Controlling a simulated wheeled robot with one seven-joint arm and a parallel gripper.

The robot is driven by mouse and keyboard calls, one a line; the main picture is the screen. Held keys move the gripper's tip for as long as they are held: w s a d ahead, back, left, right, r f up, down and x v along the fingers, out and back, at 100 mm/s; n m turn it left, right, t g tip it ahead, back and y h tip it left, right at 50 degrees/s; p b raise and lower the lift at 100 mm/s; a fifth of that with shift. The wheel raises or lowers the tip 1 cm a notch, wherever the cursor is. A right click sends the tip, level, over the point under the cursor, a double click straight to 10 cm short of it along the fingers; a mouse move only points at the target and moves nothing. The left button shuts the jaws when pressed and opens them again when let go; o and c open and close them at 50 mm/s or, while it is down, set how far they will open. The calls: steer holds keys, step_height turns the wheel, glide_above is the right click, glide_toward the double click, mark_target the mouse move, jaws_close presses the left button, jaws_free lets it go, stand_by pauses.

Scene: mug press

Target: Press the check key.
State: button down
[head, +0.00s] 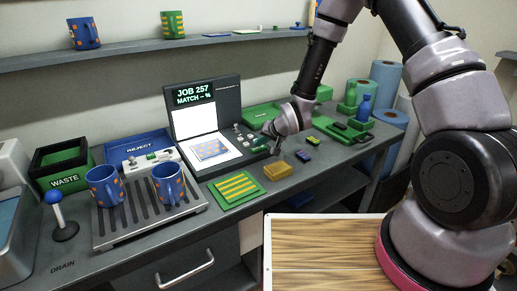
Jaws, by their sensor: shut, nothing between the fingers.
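The check station (222,150) is a dark open case at the middle of the counter. Its raised lid carries a screen (194,93) with green text reading "JOB 257" and "MATCH – %". Several small keys (243,134) sit on the right side of the base; I cannot read which one is the check key. My gripper (273,149) is shut and empty, pointing down at the right edge of the base, close to the keys. Its wrist hides part of that edge, and I cannot tell whether it touches anything.
Two patterned blue mugs stand on a slatted grey rack (140,222) at left. A green striped sheet (236,189), a yellow block (278,171) and a small purple block (304,156) lie in front of the station. A green tray (262,114) is behind my gripper.

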mark_target(260, 149)
steer(key=shift+f, duration=0.4)
stand_by(0.3)
steer(key=shift+r, duration=0.9)
steer(key=shift+r, duration=2.5)
